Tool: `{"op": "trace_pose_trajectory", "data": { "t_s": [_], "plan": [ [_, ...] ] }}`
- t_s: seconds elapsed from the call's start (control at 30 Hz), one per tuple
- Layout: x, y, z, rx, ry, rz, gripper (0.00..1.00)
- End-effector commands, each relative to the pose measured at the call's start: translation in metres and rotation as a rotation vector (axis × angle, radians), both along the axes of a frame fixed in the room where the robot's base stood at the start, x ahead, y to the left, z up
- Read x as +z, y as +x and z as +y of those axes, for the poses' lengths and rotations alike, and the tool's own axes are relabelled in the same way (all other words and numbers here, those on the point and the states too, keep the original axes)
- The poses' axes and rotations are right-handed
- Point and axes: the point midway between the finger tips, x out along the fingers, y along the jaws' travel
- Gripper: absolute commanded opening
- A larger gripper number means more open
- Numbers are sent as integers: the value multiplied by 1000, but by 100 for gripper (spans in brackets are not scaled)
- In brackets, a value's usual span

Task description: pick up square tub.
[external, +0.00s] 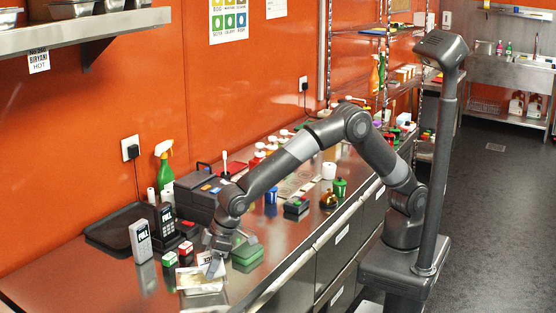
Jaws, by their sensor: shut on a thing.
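My gripper (214,266) points down over the near left part of the steel counter. It is shut on a pale, squarish tub (196,281), which I take to be the square tub. One finger shows in front of the tub, and part of the tub is hidden behind it. The tub is at or just above the counter top; I cannot tell whether it touches.
A green box (247,252) stands close on the right of my gripper. The steel counter (95,285) is clear at front left.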

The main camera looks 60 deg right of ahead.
Motion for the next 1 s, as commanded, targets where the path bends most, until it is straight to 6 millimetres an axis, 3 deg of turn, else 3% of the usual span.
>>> {"op": "trace_pose_trajectory", "data": {
  "t_s": [0.23, 0.6, 0.8, 1.0],
  "plan": [
    [39, 3, -4, -2, 3, -2, 32],
    [86, 38, -80, -4, 3, -2, 32],
    [99, 47, -100, -1, 3, -3, 32],
    [99, 57, -96, 0, 68, -68, 32]
  ]
}}
